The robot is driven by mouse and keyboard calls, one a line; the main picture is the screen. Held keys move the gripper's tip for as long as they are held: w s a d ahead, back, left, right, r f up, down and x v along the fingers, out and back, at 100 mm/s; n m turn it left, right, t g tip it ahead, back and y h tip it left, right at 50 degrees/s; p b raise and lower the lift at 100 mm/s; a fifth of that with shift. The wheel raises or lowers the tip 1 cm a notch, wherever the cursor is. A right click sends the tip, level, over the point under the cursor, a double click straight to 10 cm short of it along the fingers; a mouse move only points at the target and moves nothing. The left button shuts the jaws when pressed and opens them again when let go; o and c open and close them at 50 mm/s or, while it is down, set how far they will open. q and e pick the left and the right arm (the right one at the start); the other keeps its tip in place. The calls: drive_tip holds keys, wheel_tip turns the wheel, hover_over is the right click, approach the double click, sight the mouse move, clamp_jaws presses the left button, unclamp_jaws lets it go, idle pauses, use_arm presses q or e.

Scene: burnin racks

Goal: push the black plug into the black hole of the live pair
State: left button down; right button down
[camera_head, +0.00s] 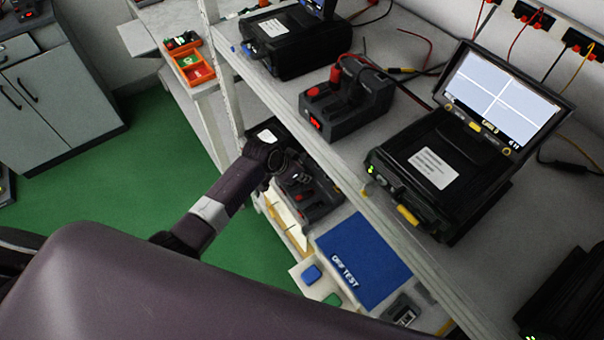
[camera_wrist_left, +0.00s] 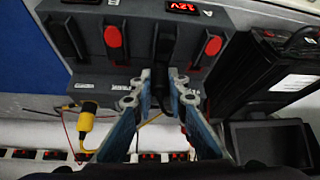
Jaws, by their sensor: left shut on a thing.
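In the left wrist view, a dark grey supply unit (camera_wrist_left: 135,60) has two pairs of black and red terminals. A lit red "12V" display (camera_wrist_left: 182,8) sits above the right-hand pair, whose black terminal (camera_wrist_left: 162,42) and red terminal (camera_wrist_left: 213,46) face me. My left gripper (camera_wrist_left: 160,78) is shut on the black plug (camera_wrist_left: 162,92), just in front of the black terminal of that pair. The fingers hide part of the plug, so I cannot tell whether it touches the hole. In the head view my left gripper (camera_head: 277,160) reaches over the lower-shelf unit (camera_head: 312,198). My right gripper is not in view.
A yellow plug (camera_wrist_left: 88,116) with its cable lies left of the fingers. A black device (camera_wrist_left: 270,75) stands close on the right. In the head view, the upper shelf's edge (camera_head: 350,180) runs beside my arm, and a blue test mat (camera_head: 362,258) lies below.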

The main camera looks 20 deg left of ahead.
use_arm(q)
drive_tip(key=c, duration=1.4)
unclamp_jaws()
drive_tip(key=shift+r, duration=0.1)
drive_tip(key=shift+r+p, duration=2.7)
drive_tip(key=shift+p, duration=0.1)
